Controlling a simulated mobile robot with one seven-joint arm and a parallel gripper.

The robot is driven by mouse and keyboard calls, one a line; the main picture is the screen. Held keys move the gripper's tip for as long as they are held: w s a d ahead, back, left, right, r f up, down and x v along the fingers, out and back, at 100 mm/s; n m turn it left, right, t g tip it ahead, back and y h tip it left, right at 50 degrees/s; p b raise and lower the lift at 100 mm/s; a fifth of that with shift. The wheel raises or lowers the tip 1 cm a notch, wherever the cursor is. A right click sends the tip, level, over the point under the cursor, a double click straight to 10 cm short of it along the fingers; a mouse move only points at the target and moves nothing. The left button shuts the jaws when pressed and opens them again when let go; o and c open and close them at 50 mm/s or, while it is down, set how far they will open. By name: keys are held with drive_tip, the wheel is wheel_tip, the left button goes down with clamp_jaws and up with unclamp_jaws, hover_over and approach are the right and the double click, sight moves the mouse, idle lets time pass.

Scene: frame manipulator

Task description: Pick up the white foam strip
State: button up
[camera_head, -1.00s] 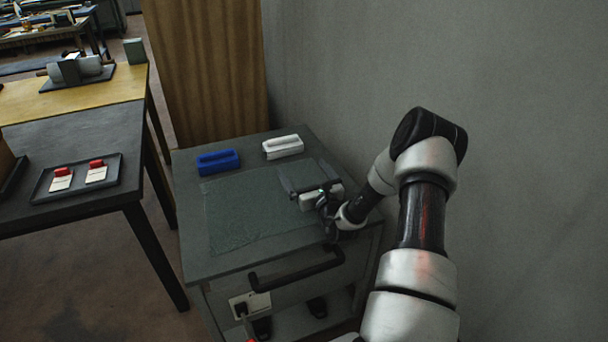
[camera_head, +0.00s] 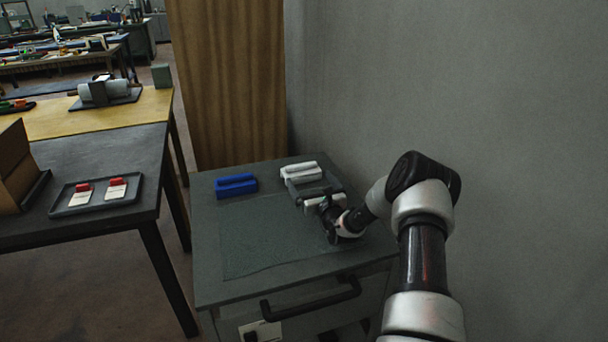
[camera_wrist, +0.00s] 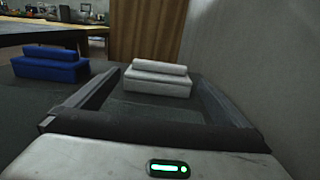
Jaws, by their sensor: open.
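The white foam strip (camera_head: 300,171) lies on the grey cabinet top near its back edge. It also shows in the wrist view (camera_wrist: 157,85), straight ahead and between the lines of the two fingers, looking like a block with a narrower raised part on top. My gripper (camera_head: 311,182) is open and empty, low over the cabinet top just in front of the strip. I cannot tell whether the fingertips have passed the strip's near face. No contact with it is visible.
A blue strip of like shape (camera_head: 236,186) lies left of the white one. A dark green mat (camera_head: 265,235) covers the middle of the cabinet top and is clear. A grey wall (camera_head: 480,90) rises close on the right. A table with a tray (camera_head: 97,207) stands left.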

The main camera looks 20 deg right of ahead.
sight(302, 168)
drive_tip(key=w+b, duration=0.1)
drive_tip(key=w, duration=0.5)
drive_tip(key=shift+f, duration=0.1)
drive_tip(key=shift+w+b, duration=0.3)
drive_tip(key=shift+w, duration=0.5)
drive_tip(key=c, duration=0.7)
drive_tip(key=shift+s, duration=0.15)
